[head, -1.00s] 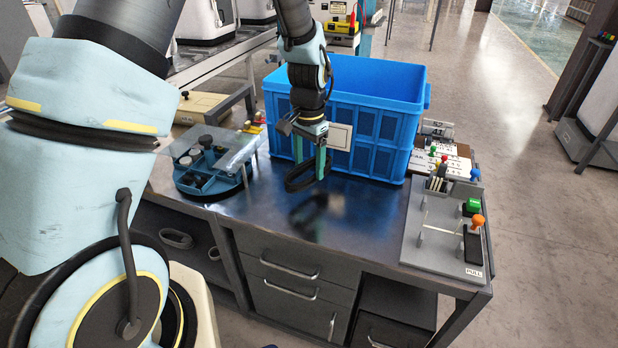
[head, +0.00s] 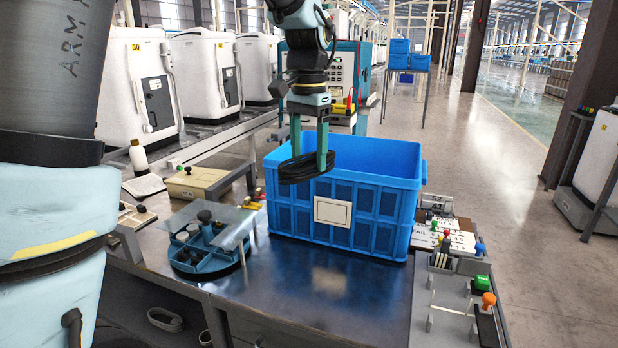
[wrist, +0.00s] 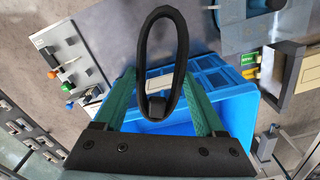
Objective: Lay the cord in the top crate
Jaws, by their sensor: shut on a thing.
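The cord is a black oval coil (head: 300,175). My gripper (head: 309,155) is shut on it, with teal fingers pointing down. In the head view the coil hangs in front of the near rim of the blue crate (head: 380,215), about level with it. The crate stands on the bench, with a pale label on its near side. In the wrist view the coil (wrist: 183,48) sticks out beyond the fingers, and part of the crate (wrist: 235,112) shows behind it. The crate's floor is hidden in the head view.
A round blue tray of small parts (head: 190,262) under a clear cover stands left of the crate. A grey panel with coloured knobs (head: 455,310) and a label rack (head: 450,237) are at the right. The bench top (head: 320,295) in front of the crate is clear.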

